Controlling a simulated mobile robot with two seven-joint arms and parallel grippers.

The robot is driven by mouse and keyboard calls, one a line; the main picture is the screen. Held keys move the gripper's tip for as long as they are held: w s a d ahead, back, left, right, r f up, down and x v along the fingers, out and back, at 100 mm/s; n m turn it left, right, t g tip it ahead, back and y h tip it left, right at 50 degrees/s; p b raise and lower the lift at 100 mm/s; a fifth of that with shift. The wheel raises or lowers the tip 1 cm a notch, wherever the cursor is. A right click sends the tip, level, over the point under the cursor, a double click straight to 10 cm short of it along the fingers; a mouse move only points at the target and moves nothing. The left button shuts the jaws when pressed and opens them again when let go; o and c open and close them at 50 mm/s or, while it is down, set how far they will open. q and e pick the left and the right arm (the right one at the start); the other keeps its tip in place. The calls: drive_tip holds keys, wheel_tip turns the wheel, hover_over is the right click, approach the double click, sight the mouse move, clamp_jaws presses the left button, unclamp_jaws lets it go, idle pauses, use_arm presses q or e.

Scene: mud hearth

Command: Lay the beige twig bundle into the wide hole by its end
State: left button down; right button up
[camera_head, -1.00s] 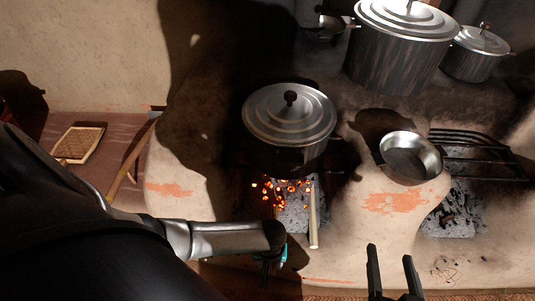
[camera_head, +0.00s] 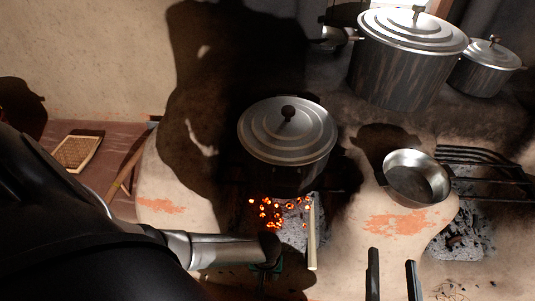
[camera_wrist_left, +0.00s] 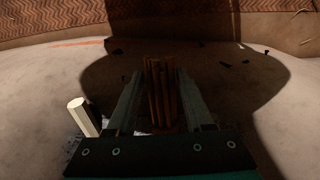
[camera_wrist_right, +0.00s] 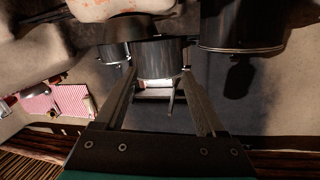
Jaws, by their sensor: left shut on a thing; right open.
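The beige twig bundle (camera_wrist_left: 160,95), brown in shadow, stands between the fingers of my left gripper (camera_wrist_left: 157,78), which is shut on it. In the head view, my left wrist hides the bundle, and my left gripper (camera_head: 266,278) is in front of the ash-filled fire opening (camera_head: 296,232) under the lidded pot. Glowing embers (camera_head: 268,213) lie in that opening. Another ash opening (camera_head: 462,243) is at the right, under the grate; I cannot tell which is the wide hole. My right gripper (camera_head: 393,272) is open and empty above the hearth front.
A pale stick (camera_head: 312,240) juts from the fire opening, right of my left gripper. The lidded pot (camera_head: 287,135) stands above the embers. A metal bowl (camera_head: 417,178) rests on the clay hearth, beside the black grate (camera_head: 490,165).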

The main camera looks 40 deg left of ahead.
use_arm(q)
drive_tip(key=shift+c, duration=1)
unclamp_jaws()
